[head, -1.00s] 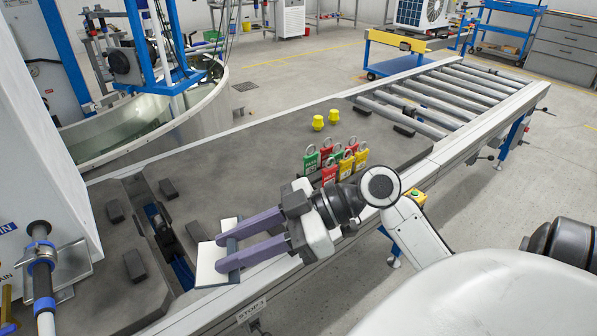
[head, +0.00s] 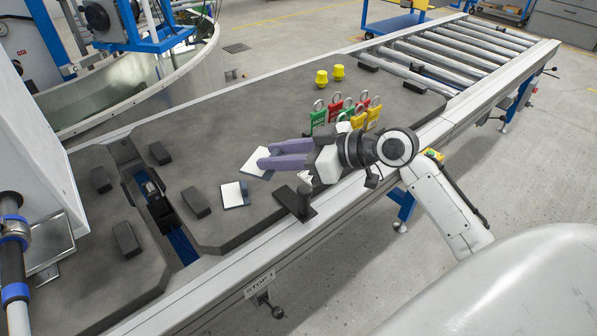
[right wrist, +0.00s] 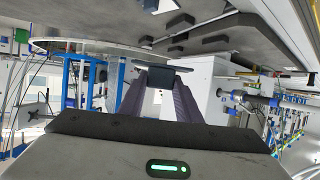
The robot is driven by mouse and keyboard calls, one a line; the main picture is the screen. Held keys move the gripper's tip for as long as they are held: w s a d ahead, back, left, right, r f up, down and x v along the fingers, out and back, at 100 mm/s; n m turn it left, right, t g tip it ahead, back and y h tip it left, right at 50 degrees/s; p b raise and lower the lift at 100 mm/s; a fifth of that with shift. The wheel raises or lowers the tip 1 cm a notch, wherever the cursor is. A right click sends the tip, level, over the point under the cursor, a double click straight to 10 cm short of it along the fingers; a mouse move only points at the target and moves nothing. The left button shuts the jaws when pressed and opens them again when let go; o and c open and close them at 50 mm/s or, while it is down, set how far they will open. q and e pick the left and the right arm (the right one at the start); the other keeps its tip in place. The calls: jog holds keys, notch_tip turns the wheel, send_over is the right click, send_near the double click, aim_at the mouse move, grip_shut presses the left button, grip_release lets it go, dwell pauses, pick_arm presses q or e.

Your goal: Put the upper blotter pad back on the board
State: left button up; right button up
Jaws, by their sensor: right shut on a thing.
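My right gripper (head: 263,163) is shut on a blotter pad (head: 252,161), white on its face with a dark blue edge. The fingers point left over the grey table top. In the right wrist view the held pad (right wrist: 165,69) shows as a dark strip between the fingertips; its height above the table is hard to judge. A second, similar white-and-blue pad (head: 232,194) lies on the table, nearer the front edge. I cannot clearly identify the board. My left gripper is not in view.
Several red, green and yellow padlocks (head: 343,113) stand close behind the gripper. Two yellow knobs (head: 322,77) sit farther back. Dark blocks (head: 195,202) lie around a slot at left. A roller conveyor (head: 450,58) extends right. The table between pads and knobs is clear.

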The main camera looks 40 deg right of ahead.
jog(key=w+d+f+m+h+b, duration=0.2)
jog(key=w+d+f+b, duration=0.1)
jog(key=w+d+f, duration=0.1)
jog(key=w+d+f+m+t+h+b, duration=0.1)
jog(key=w+d+f+h+b, duration=0.1)
jog(key=w+d+f, duration=0.2)
jog(key=w+d+f+m+h+b, duration=0.2)
jog(key=w+d+f+b, duration=0.1)
jog(key=d, duration=0.3)
jog(key=shift+w+d+f+m+t+b, duration=0.15)
jog(key=shift+w+f+m+t+b, duration=0.2)
jog(key=shift+w+f, duration=0.2)
jog(key=shift+f, duration=0.3)
notch_tip(320, 180, down, 4)
jog(key=shift+f+b, duration=0.2)
jog(key=shift+b, duration=0.55)
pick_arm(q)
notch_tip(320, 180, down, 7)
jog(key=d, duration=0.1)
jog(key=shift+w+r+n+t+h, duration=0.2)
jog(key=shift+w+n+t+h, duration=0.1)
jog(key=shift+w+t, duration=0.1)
pick_arm(e)
jog(key=shift+f, duration=0.1)
jog(key=o, duration=0.9)
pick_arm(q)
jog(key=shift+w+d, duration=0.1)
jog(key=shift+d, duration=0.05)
pick_arm(e)
jog(key=shift+o, duration=0.6)
